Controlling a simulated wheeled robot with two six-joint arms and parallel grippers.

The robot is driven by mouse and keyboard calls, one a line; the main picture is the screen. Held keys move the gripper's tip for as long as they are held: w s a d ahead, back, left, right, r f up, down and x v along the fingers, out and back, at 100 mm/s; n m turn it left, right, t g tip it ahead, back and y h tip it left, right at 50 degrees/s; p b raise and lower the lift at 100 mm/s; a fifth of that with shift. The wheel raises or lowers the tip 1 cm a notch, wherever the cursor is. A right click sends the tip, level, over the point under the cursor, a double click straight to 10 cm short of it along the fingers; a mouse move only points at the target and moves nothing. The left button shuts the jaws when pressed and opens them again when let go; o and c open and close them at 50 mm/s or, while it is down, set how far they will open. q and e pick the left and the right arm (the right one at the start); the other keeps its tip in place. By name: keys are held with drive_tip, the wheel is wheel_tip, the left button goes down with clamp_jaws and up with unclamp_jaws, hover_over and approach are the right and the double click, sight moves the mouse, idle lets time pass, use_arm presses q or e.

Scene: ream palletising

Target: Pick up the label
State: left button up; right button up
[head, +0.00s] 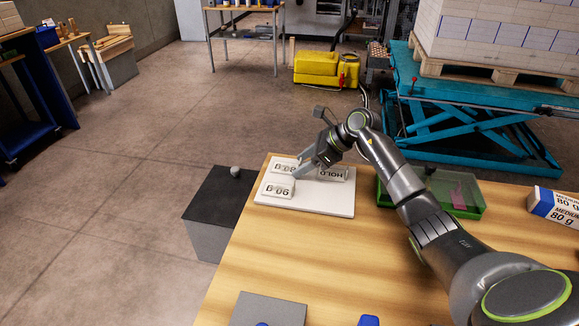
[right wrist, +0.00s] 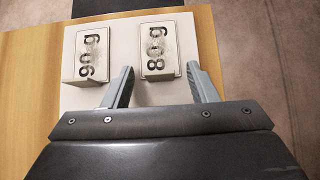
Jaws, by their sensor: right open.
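A white board (head: 330,205) lies on the wooden table and bears several small labels. The 90 g label (head: 277,190) is at the front left, the 80 g label (head: 282,164) behind it, and the HOLD label (head: 333,174) at the right. In the head view their print is upside down. My right gripper (head: 304,170) is open and empty, low over the board among the labels. In the right wrist view, the 80 g label (right wrist: 157,46) lies just ahead of the open fingers (right wrist: 160,68), and the 90 g label (right wrist: 90,50) lies to the left. My left gripper is out of view.
A green tray (head: 455,209) with a pink item stands right of the board, partly behind my arm. A MEDIUM 80 g ream (head: 555,207) is at the table's right. A grey plate (head: 268,311) lies at the front. A dark-topped block (head: 215,195) stands left of the table.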

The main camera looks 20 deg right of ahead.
drive_tip(key=c, duration=0.9)
drive_tip(key=shift+r, duration=0.1)
wheel_tip(320, 180, up, 10)
drive_tip(key=b, duration=0.1)
drive_tip(key=shift+b, duration=0.4)
drive_tip(key=shift+d, duration=0.1)
